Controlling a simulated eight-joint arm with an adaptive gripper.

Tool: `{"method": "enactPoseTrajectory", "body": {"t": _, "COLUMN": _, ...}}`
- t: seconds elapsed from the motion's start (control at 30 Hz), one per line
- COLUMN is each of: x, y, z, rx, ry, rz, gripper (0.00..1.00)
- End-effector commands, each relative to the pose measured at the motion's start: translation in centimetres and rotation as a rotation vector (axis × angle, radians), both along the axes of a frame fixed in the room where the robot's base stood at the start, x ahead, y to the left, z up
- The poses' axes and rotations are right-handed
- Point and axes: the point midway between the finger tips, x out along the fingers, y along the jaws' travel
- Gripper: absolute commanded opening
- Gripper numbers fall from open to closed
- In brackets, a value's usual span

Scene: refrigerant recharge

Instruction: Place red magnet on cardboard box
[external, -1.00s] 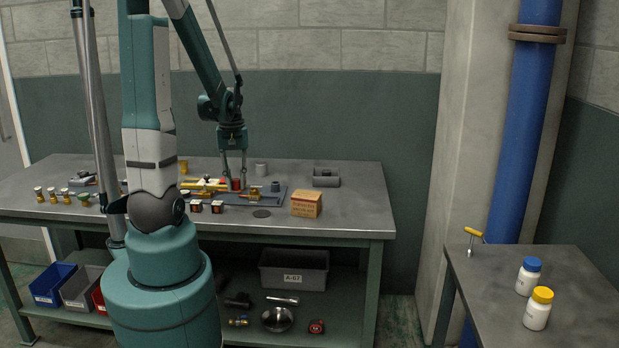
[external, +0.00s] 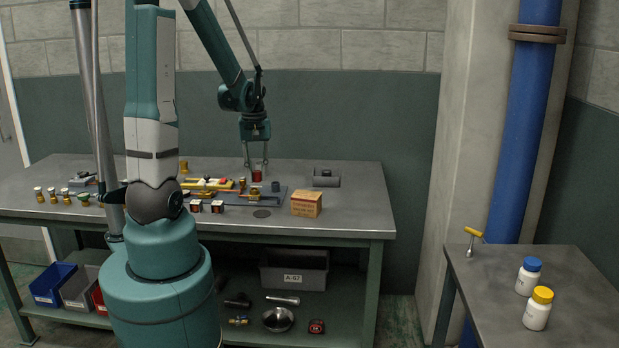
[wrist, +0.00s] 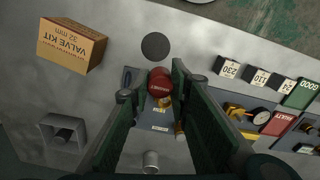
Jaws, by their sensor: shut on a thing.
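The red magnet (external: 257,175) is a small red cylinder held between the fingertips of my gripper (external: 256,168), above the workbench. In the wrist view the red magnet (wrist: 160,82) sits between the two fingers of my gripper (wrist: 158,90), which are shut on it. The cardboard box (external: 306,204) is a small brown box on the bench, to the right of and lower in the picture than my gripper. It also shows at the upper left of the wrist view (wrist: 70,45), marked "VALVE KIT 32 mm", with bare bench between it and the magnet.
A grey block-like holder (external: 326,178) stands behind the box. A dark disc (external: 262,213) lies on the bench left of the box. A blue-grey mat (external: 233,196) with tools and brass fittings lies to the left. Bench around the box's right side is clear.

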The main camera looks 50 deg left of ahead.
Motion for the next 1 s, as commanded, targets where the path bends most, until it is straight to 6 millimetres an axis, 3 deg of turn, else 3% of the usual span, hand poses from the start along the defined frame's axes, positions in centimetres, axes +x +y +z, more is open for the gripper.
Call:
{"method": "enactPoseTrajectory", "body": {"t": 0.6, "x": 10.2, "y": -8.6, "z": 4.1, "rx": 0.000, "ry": 0.000, "rz": 0.000, "gripper": 0.06}}
{"method": "enactPoseTrajectory", "body": {"t": 0.8, "x": 12.2, "y": -11.0, "z": 4.9, "rx": 0.000, "ry": 0.000, "rz": 0.002, "gripper": 0.06}}
{"method": "enactPoseTrajectory", "body": {"t": 1.0, "x": 13.1, "y": -12.1, "z": 5.2, "rx": 0.000, "ry": 0.000, "rz": 0.004, "gripper": 0.06}}
